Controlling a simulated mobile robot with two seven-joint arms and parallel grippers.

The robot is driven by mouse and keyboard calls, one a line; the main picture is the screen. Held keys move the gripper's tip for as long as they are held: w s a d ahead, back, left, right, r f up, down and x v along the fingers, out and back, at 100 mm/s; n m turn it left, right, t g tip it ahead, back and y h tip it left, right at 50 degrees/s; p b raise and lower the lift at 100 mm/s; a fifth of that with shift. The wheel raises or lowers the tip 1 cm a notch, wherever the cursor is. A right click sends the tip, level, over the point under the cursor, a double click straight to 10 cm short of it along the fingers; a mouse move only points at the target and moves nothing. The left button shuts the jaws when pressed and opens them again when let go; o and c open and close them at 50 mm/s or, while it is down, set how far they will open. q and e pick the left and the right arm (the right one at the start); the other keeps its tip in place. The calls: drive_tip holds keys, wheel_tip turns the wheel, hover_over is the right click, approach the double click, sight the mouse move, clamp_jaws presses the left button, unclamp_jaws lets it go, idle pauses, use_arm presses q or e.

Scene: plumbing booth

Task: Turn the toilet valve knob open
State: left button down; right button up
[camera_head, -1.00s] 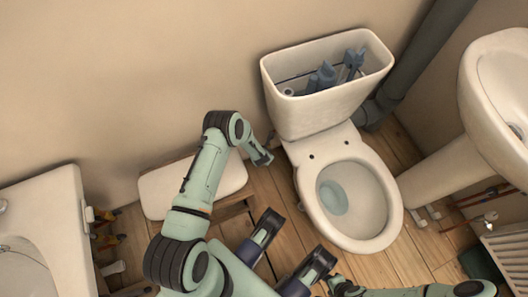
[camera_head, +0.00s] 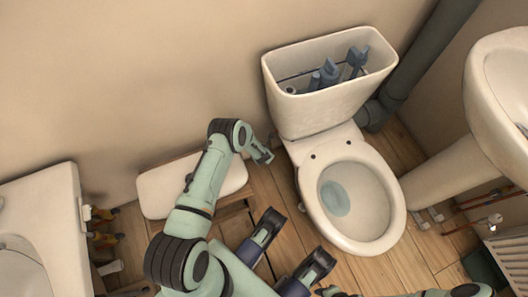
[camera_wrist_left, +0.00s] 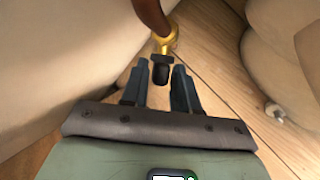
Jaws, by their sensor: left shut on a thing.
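The toilet valve shows in the left wrist view as a brass fitting (camera_wrist_left: 165,40) with a dark knob (camera_wrist_left: 163,76) at its end. My left gripper (camera_wrist_left: 160,90) has its fingers on either side of the knob and is shut on it. In the head view my left gripper (camera_head: 263,156) is low beside the left side of the toilet (camera_head: 352,195), below the tank (camera_head: 320,108). The valve is too small and covered to make out there. Part of my right arm shows at the bottom edge, where its gripper is largely cut off.
A white stool-like seat (camera_head: 165,190) stands left of the toilet, behind my left arm. A white basin (camera_head: 43,210) is at far left and a sink (camera_head: 500,85) on a pedestal at right. A grey pipe (camera_head: 425,60) runs down the back wall. Wooden floor (camera_head: 415,255) is bare before the toilet.

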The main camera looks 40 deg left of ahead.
use_arm(q)
drive_tip(key=shift+a+h, duration=0.25)
drive_tip(key=shift+h, duration=0.45)
drive_tip(key=shift+n+h, duration=0.3)
drive_tip(key=shift+h, duration=0.3)
drive_tip(key=shift+r, duration=0.1)
drive_tip(key=c, duration=1.1)
unclamp_jaws()
drive_tip(key=shift+o, duration=0.2)
drive_tip(key=p+v, duration=0.3)
drive_tip(key=v, duration=0.4)
drive_tip(key=shift+r, duration=0.2)
use_arm(e)
drive_tip(key=w+r+t, duration=0.2)
drive_tip(key=w+r, duration=0.1)
drive_tip(key=w, duration=0.3)
drive_tip(key=shift+w+a+r, duration=0.3)
drive_tip(key=shift+a+r, duration=0.1)
use_arm(q)
drive_tip(key=shift+s, duration=0.1)
